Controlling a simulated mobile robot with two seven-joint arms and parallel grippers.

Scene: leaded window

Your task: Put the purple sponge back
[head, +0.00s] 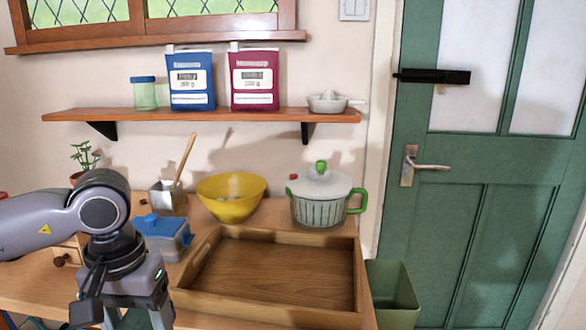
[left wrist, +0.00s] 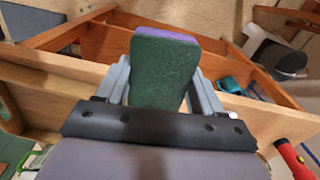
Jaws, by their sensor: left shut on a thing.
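The purple sponge (left wrist: 166,72) has a green scouring face turned to the left wrist camera, with a purple edge along its top. My left gripper (left wrist: 162,88) is shut on it, one finger on each side. In the head view my left gripper (head: 136,312) points down at the bottom left, by the front of the counter. A bit of dark green shows between its fingers, mostly cut off by the frame. In the left wrist view the sponge is held over an open space between wooden edges; whether it touches anything cannot be told. My right gripper is not in view.
A wooden tray (head: 310,318) fills the counter's front right. A blue-lidded box (head: 160,226) is close to my left arm. A green bin (head: 392,295) stands right of the counter.

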